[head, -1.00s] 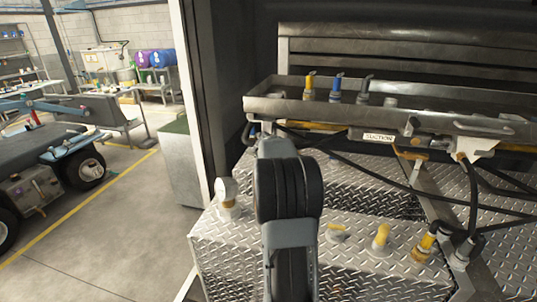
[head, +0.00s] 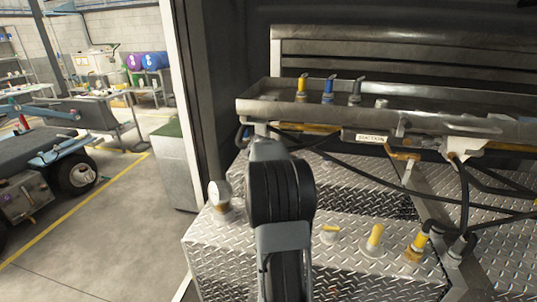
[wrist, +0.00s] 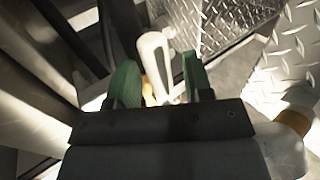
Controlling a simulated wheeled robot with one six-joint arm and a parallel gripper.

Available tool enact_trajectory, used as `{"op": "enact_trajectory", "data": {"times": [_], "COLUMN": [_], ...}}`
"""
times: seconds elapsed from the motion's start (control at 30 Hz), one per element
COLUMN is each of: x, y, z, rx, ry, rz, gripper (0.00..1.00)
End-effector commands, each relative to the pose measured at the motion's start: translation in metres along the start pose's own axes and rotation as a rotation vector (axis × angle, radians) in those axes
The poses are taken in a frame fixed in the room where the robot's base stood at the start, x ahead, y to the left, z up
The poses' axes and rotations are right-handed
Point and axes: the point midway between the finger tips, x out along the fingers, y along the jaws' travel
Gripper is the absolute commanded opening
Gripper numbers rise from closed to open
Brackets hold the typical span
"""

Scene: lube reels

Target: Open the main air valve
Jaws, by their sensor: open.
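In the wrist view my gripper (wrist: 160,80) is open, with green fingers left and right. A pale lever-like part (wrist: 153,55) with a yellow-orange piece by its base shows between the fingers. I cannot tell whether they touch it, or whether it is the main air valve. In the head view my arm hides the gripper. No label for the main air valve is readable.
A pale round-topped fitting (head: 222,202) stands left of my arm on the diamond-plate box (head: 225,262). A metal tray (head: 300,111) with nozzles, hoses (head: 465,190) and a labelled pipe (head: 375,137) lie beyond.

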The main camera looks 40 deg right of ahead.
Motion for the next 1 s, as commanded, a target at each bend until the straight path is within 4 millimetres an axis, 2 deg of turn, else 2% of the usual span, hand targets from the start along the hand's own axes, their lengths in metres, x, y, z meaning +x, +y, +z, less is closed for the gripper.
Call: {"op": "enact_trajectory", "data": {"times": [0.17, 0.4, 0.6, 0.8, 1.0], "x": [-0.023, -0.073, -0.108, -0.128, -0.135], "y": [0.001, 0.001, 0.0, 0.0, 0.0], "z": [-0.001, -0.001, -0.001, 0.0, -0.001], "rx": [0.0, 0.0, -0.001, -0.002, -0.001], "ry": [0.003, 0.003, 0.002, 0.0, 0.0], "rz": [0.004, 0.004, 0.003, 0.001, 0.0], "gripper": [0.46, 0.46, 0.46, 0.46, 0.46]}}
